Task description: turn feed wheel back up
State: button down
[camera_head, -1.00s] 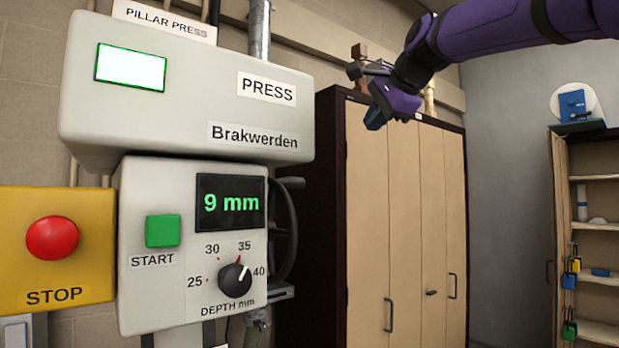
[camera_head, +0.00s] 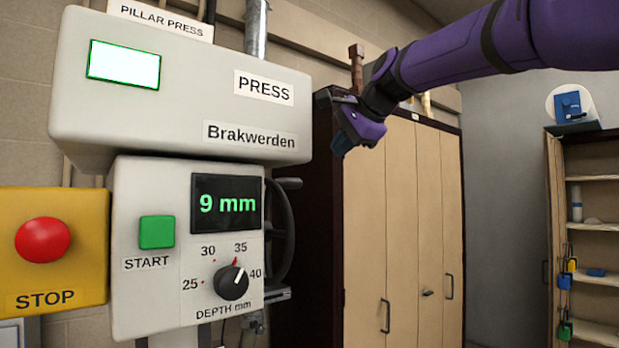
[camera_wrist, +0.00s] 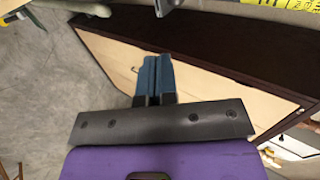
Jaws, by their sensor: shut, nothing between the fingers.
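The feed wheel (camera_head: 283,232) is a dark handwheel on the right side of the press, seen nearly edge-on in the head view and partly hidden by the press housing. The press (camera_head: 190,130) is pale grey, and its display (camera_head: 225,204) reads 9 mm. My gripper (camera_head: 341,146) is up and to the right of the wheel, apart from it, in front of the cabinet. In the wrist view my gripper's two blue fingers (camera_wrist: 153,78) are together with nothing between them. I cannot make out the wheel in the wrist view.
The tall cabinet (camera_head: 400,225) with pale doors stands right of the wheel. A yellow box with a red STOP button (camera_head: 42,240) is at the far left. The green START button (camera_head: 157,232) and depth knob (camera_head: 231,283) are on the press front. Shelves (camera_head: 593,225) stand far right.

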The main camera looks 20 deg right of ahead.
jog(key=w+r+x, duration=0.1)
jog(key=x, duration=1.1)
jog(key=shift+w+a+r, duration=0.2)
jog(key=shift+a, duration=0.05)
jog(key=shift+w+a+r+g+h, duration=0.15)
jog(key=shift+w+a+r+g, duration=0.1)
jog(key=shift+w+g, duration=0.4)
jog(key=shift+w+a+r+g+h, duration=0.25)
jog(key=shift+w+g, duration=0.25)
jog(key=shift+w, duration=0.3)
jog(key=shift+w+a+r+g+h, duration=0.1)
jog(key=shift+w+a+r+g, duration=0.15)
jog(key=shift+w+g, duration=0.4)
jog(key=shift+w+a+r, duration=0.15)
jog(key=shift+w+a, duration=0.05)
jog(key=shift+w, duration=0.75)
jog(key=shift+r, duration=0.1)
